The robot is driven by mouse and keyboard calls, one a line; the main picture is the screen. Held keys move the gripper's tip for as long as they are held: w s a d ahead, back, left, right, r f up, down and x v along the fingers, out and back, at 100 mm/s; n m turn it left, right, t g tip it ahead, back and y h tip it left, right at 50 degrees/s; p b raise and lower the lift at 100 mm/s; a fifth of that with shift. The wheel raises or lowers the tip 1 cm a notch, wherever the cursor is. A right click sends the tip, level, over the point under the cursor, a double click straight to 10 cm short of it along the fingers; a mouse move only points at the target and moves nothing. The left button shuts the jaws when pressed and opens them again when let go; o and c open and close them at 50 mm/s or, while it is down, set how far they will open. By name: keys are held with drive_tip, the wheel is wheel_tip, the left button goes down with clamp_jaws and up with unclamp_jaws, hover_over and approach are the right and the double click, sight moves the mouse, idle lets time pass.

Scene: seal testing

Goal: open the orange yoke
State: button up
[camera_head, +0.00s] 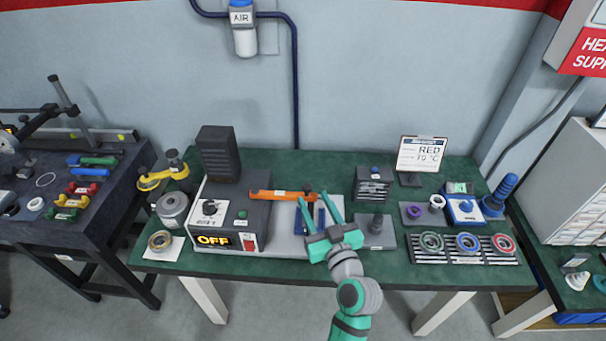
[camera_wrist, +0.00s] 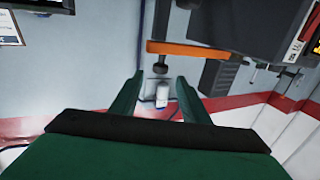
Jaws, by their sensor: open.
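The orange yoke (camera_head: 270,193) is a bar lying roughly level above the grey and white test unit, running from the dark control box to the right. It also shows in the wrist view (camera_wrist: 187,49) as an orange bar beyond my fingers. My green gripper (camera_head: 315,198) is open and empty at the yoke's right end. In the wrist view my gripper (camera_wrist: 159,88) has its two fingers apart, with a small dark knob (camera_wrist: 160,68) between and beyond them. I cannot tell whether a finger touches the yoke.
Right of my gripper are a dark block (camera_head: 373,186), a sign reading RED 70 °C (camera_head: 421,155) and a rack (camera_head: 463,258) with coloured rings. A dark tool bench (camera_head: 60,235) stands left.

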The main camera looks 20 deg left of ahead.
drive_tip(key=x, duration=1)
drive_tip(key=shift+w+a, duration=0.2)
drive_tip(key=shift+a, duration=0.1)
clamp_jaws()
